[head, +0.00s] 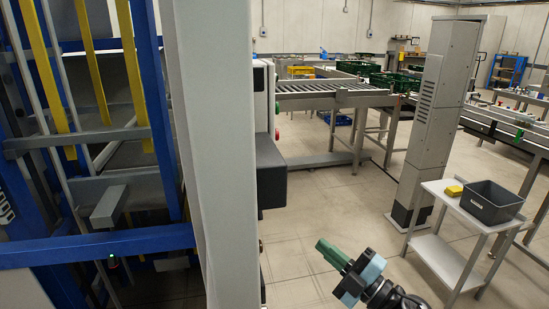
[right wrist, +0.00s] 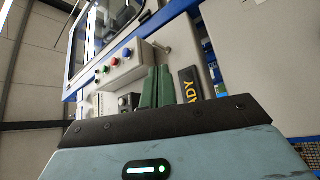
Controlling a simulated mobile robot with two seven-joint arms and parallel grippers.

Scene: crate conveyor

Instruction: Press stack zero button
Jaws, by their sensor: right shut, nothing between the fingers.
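My right gripper (head: 324,248) is at the lower middle of the head view, its green fingers together and empty. In the right wrist view its fingers (right wrist: 157,88) point up toward the machine. A grey button box (right wrist: 128,68) carries a row of small coloured buttons (right wrist: 115,61), left of and beyond the fingers. I cannot read which one is stack zero. In the head view, a red button (head: 277,135) shows edge-on at the side of the grey machine post (head: 215,150). The gripper looks apart from the buttons. My left gripper is out of view.
A dark box (head: 270,175) juts from the post. A white cart (head: 450,215) with a grey bin (head: 490,203) and a yellow item (head: 453,190) stands right, near a tall grey column (head: 440,110). A roller conveyor (head: 330,93) lies behind. Floor between is clear.

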